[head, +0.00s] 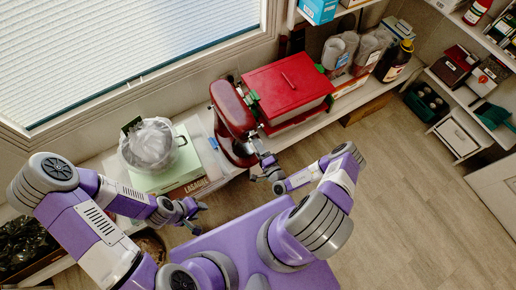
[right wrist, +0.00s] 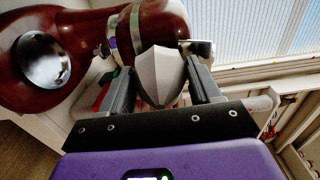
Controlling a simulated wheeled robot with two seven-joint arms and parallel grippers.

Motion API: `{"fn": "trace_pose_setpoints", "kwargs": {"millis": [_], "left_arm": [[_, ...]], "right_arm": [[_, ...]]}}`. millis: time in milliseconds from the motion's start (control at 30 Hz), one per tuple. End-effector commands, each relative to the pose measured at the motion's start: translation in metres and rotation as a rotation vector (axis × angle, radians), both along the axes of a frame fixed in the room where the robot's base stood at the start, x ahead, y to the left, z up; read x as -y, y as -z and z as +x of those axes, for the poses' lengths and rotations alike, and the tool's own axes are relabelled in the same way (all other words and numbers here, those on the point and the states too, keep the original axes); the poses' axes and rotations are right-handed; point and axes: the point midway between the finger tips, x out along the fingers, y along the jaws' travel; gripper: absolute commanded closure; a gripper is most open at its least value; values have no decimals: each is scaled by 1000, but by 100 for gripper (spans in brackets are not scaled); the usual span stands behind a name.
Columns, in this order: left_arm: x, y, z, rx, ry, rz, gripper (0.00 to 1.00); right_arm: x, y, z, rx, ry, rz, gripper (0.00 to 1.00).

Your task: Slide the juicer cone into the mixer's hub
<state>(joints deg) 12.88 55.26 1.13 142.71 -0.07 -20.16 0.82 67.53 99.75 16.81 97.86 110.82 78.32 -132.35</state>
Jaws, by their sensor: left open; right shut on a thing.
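The mixer (head: 232,113) is dark red and stands on the counter below the window, its head end towards my right gripper. In the right wrist view its glossy head (right wrist: 70,48) fills the upper left, with a silver band (right wrist: 135,28) near its end. My right gripper (right wrist: 162,90) is shut on the pale grey, ridged juicer cone (right wrist: 158,72), whose pointed tip faces the wrist camera. The cone is right by the head's end. The hub opening and the cone's far end are hidden, so I cannot tell whether they are joined. My left gripper (head: 195,213) is open and empty.
A red-lidded box (head: 288,84) stands close right of the mixer. A bagged bowl (head: 150,146) on a pale green box (head: 172,170) is to its left. Jars and a dark bottle (head: 394,62) stand further right. The wood floor (head: 400,190) is clear.

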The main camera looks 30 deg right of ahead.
Motion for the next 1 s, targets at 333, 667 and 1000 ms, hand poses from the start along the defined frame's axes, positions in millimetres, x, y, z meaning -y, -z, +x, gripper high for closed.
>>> {"fn": "trace_pose_setpoints", "kwargs": {"millis": [333, 667, 1000], "left_arm": [[0, -1, 0, 0, 0, 0, 57], [0, -1, 0, 0, 0, 0, 57], [0, -1, 0, 0, 0, 0, 57]], "right_arm": [[-1, -1, 7, 2, 0, 0, 68], [-2, -1, 14, 2, -1, 1, 68], [-1, -2, 18, 5, 0, 1, 28]]}}
